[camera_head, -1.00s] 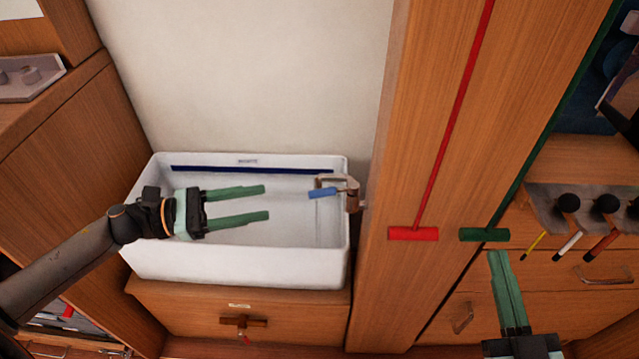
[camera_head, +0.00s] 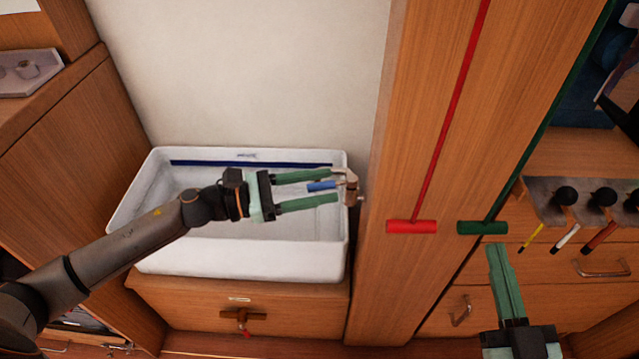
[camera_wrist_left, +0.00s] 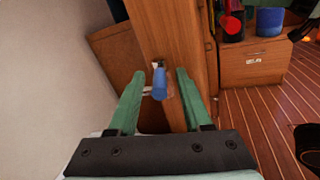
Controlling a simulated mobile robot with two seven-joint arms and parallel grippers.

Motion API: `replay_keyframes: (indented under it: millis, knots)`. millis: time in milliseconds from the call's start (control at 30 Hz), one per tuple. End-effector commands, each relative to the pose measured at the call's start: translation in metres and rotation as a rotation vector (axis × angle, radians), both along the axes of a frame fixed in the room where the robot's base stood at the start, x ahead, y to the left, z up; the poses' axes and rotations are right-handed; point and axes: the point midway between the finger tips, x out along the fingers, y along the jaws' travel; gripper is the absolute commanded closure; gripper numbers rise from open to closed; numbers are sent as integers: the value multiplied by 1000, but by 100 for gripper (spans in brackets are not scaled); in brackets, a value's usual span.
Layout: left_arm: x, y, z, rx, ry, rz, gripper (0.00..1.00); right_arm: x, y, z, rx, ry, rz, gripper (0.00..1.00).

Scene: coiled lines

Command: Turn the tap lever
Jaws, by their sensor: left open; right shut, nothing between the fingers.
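The tap (camera_head: 351,188) is a brownish metal fitting at the right end of the white basin (camera_head: 185,257), beside the wooden post. Its blue lever (camera_head: 321,186) points left from the tap body. My left gripper (camera_head: 334,185) is open over the basin, with one finger on each side of the blue lever in the head view. In the left wrist view the blue lever (camera_wrist_left: 159,82) shows between the open fingertips, and I cannot tell whether either finger touches it. My right gripper (camera_head: 497,245) is shut and empty, low at the right, away from the tap.
The wooden post (camera_head: 390,277) stands right of the tap. A red T-shaped handle (camera_head: 411,227) and a green one (camera_head: 482,228) hang on lines there. A drawer (camera_head: 190,316) is under the basin. Black knobs (camera_head: 565,196) are at the right.

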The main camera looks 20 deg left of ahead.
Motion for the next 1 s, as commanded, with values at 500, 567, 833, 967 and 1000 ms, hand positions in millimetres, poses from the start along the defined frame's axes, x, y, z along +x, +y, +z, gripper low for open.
replay_keyframes:
  millis: [500,567,833,967,1000]
  knots:
    - [2,-2,0,0,0,0,71,-2,0,-7,0,23,-2,100]
    - [2,-2,0,0,0,0,78,-1,0,-7,0,22,-2,100]
    - [1,-2,0,0,0,0,100,-1,0,-6,1,20,-2,100]
    - [1,-2,0,1,1,0,100,-1,0,-6,1,18,-2,100]
    - [1,-2,0,1,1,0,100,-1,0,-5,1,17,-2,100]
